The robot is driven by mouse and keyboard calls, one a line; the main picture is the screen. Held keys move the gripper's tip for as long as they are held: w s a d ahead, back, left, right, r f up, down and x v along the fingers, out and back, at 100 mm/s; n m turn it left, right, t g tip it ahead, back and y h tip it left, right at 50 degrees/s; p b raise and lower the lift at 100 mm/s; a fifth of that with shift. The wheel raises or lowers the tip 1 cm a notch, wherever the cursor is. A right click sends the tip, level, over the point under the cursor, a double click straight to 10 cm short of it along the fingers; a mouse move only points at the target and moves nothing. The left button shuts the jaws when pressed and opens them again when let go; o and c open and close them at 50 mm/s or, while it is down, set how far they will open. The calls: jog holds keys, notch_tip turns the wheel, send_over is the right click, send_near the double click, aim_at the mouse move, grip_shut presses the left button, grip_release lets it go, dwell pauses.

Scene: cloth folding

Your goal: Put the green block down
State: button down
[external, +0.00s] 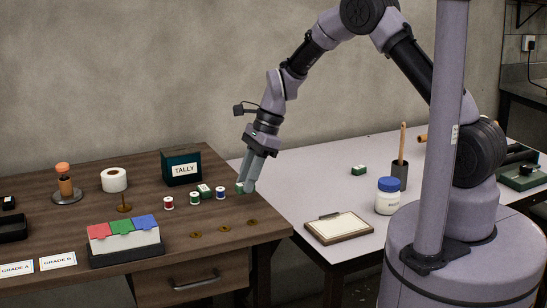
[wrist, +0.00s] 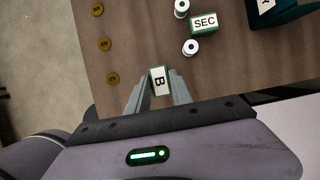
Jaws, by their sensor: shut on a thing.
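My gripper (external: 247,187) hangs down near the right end of the brown desk (external: 215,258). It is shut on a green block (external: 239,188). In the wrist view the held block (wrist: 159,81) sits between the two fingertips, with a white face marked "B" turned to the camera. In that view it is over the desk top; whether it touches the wood I cannot tell. Another green block, with a white label reading "SEC" (wrist: 204,24), lies on the desk left of my gripper in the external view (external: 204,190).
Thread spools (external: 194,198) stand left of my gripper, and brass discs (external: 225,228) lie along the front. A dark TALLY box (external: 181,167) is behind. A tray of coloured cards (external: 124,242) stands front left. Another green block (external: 359,171) lies on the pale table (external: 300,195).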

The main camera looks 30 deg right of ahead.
notch_tip(320, 180, down, 3)
jog(key=shift+f+b, duration=0.2)
jog(key=shift+b, duration=0.5)
jog(key=shift+r, duration=0.2)
jog(key=shift+f, duration=0.1)
jog(key=c, duration=1.1)
grip_release()
jog(key=shift+f, duration=0.1)
jog(key=shift+c, duration=0.2)
